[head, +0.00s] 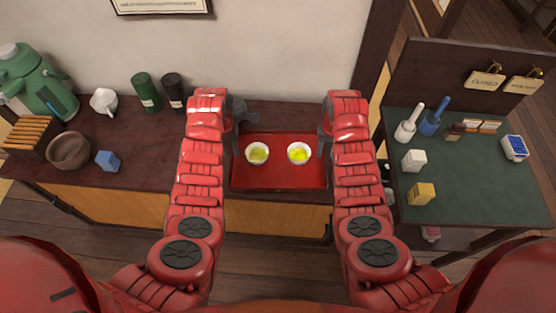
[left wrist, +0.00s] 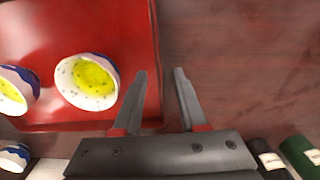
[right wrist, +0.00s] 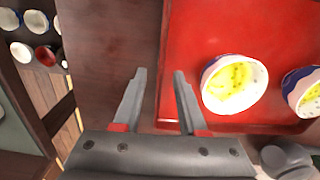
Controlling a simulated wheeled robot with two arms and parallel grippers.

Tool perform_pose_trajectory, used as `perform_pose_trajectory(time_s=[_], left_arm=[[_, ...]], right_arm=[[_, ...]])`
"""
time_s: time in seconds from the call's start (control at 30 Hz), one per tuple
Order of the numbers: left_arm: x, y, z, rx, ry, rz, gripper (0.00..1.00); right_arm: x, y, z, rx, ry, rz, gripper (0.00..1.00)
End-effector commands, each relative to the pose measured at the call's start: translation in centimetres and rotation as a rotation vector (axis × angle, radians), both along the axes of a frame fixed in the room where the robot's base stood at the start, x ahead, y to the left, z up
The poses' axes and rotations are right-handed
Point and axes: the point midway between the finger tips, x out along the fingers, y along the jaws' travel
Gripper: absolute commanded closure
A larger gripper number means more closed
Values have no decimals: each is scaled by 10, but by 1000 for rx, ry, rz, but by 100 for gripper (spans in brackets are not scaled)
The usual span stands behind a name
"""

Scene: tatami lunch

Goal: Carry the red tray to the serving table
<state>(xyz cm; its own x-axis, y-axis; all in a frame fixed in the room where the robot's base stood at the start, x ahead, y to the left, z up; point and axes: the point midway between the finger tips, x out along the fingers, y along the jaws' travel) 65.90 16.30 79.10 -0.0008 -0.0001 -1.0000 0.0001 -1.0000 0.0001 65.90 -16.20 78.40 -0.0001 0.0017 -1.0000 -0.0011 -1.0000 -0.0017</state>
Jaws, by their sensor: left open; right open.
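The red tray (head: 278,180) lies on the dark wooden counter and holds two white bowls, a left one (head: 257,153) and a right one (head: 298,153), with yellow food in them. My left gripper (left wrist: 160,72) is open at the tray's left side, its fingertips on either side of the rim as seen from above. My right gripper (right wrist: 160,72) is open at the right side, likewise with the rim between its fingertips. Neither holds anything; their height against the rim is unclear. A green-topped table (head: 475,185), seemingly the serving table, stands to the right.
On the counter's left are a green pot (head: 35,85), a brown bowl (head: 68,150), a blue block (head: 108,161) and a green canister (head: 146,92). The green top carries a white block (head: 414,160), a yellow block (head: 422,194) and a blue-faced device (head: 514,148); its front middle is clear.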

Motion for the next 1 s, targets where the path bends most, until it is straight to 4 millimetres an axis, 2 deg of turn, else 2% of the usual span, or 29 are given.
perform_pose_trajectory(time_s=[0.23,0.63,0.67,0.87,1.0], left_arm=[[1,0,-21,-1,0,1,59],[0,0,-26,0,0,0,59],[0,0,-26,0,0,0,62],[0,0,-26,0,0,0,98],[0,0,-26,0,0,0,100]], right_arm=[[0,-1,-22,0,2,-1,59],[0,-1,-26,-1,-1,0,59],[0,-1,-26,-1,-2,0,62],[0,0,-26,0,-1,0,98],[0,0,-26,0,-1,0,100]])
